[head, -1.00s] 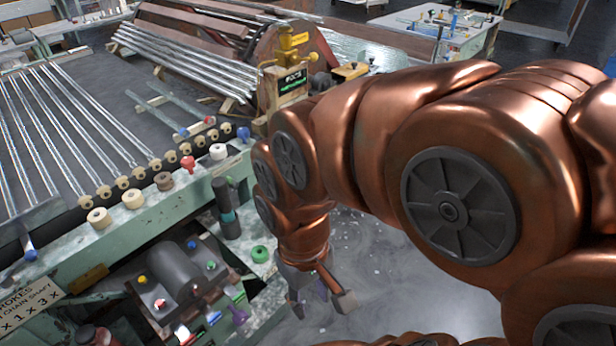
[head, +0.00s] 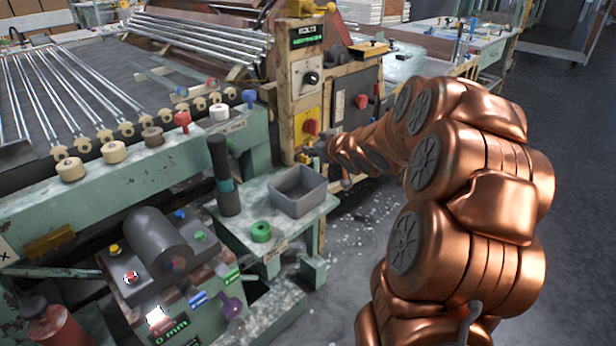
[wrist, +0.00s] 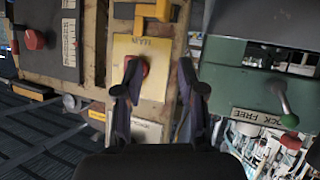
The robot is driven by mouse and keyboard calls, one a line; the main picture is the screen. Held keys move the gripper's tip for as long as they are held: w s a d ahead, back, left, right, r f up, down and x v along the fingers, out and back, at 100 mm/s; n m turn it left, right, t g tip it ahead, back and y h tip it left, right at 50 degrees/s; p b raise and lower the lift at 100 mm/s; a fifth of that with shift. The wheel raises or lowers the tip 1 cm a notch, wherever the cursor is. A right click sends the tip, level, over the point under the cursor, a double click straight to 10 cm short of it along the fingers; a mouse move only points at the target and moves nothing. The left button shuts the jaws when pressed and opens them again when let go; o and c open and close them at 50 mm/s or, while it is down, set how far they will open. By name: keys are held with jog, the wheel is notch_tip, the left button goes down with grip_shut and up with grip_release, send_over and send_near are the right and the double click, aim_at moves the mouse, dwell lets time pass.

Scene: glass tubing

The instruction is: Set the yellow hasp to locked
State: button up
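A yellow piece that looks like the hasp (head: 303,156) sits low on the wooden post, under the yellow panel (head: 311,122) with a red knob. In the wrist view a yellow piece (wrist: 155,12) shows at the top edge, partly cut off; I cannot read its position. My gripper (wrist: 158,78) is open, its two dark fingers apart with nothing between them, in front of the yellow panel (wrist: 140,48). One finger overlaps the red knob (wrist: 137,66) in the picture. In the head view my gripper (head: 322,150) is beside the post near the yellow piece and small.
A grey box with a red knob (head: 361,101) is mounted right of the post. A grey bin (head: 298,192) stands on the green ledge below. In the wrist view a green box (wrist: 240,85) with a green-tipped lever is at right. Open floor lies at right.

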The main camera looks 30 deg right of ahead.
aim_at(308, 158)
jog(key=s+d+f+n+t+y+b, duration=0.25)
jog(key=f+t+y+b, duration=0.25)
jog(key=f+b, duration=0.25)
jog(key=shift+m+y, duration=0.3)
jog(key=shift+m, duration=0.05)
jog(key=shift+d+b+x, duration=0.15)
jog(key=shift+b+x, duration=0.35)
jog(key=shift+x, duration=1.65)
jog(key=shift+d+b+x, duration=0.2)
jog(key=shift+b+x, duration=0.3)
jog(key=shift+x, duration=1.65)
grip_shut()
